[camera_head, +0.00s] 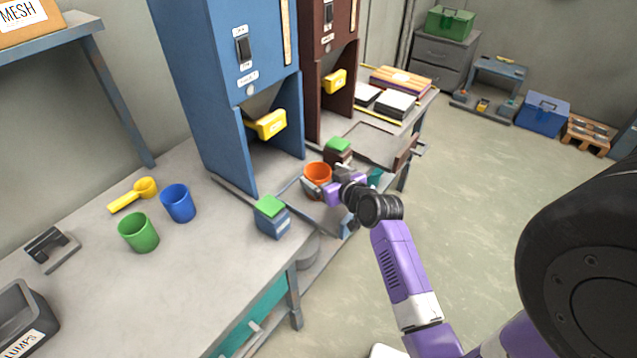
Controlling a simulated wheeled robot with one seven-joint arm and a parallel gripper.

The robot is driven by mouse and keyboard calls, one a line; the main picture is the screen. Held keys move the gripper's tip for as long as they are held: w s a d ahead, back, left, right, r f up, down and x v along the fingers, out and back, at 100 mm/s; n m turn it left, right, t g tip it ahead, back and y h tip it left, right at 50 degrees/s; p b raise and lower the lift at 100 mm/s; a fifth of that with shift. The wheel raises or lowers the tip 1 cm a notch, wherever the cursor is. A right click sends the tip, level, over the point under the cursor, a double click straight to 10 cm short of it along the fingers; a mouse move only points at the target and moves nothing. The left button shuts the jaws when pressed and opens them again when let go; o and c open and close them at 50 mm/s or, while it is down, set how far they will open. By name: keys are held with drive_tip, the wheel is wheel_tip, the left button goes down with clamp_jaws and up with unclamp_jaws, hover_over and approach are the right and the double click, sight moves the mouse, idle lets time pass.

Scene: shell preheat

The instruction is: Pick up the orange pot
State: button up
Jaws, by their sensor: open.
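The orange pot (317,174) stands upright on the workbench, in front of the gap between the blue machine and the dark red machine. My gripper (322,190) is at the pot's near right side, at the end of my purple arm. It is open, with its fingers close against the pot. The fingers and wrist hide the lower right part of the pot. I cannot tell whether the fingers touch it.
A blue box with a green top (272,216) stands left of the pot, and a dark red one (338,150) stands just behind it. A green cup (139,232), a blue cup (178,203) and a yellow scoop (134,194) are on the left bench.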

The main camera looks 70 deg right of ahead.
sight(312, 169)
drive_tip(key=shift+x, duration=1.7)
drive_tip(key=shift+w+a, duration=0.1)
drive_tip(key=shift+r, duration=0.1)
clamp_jaws()
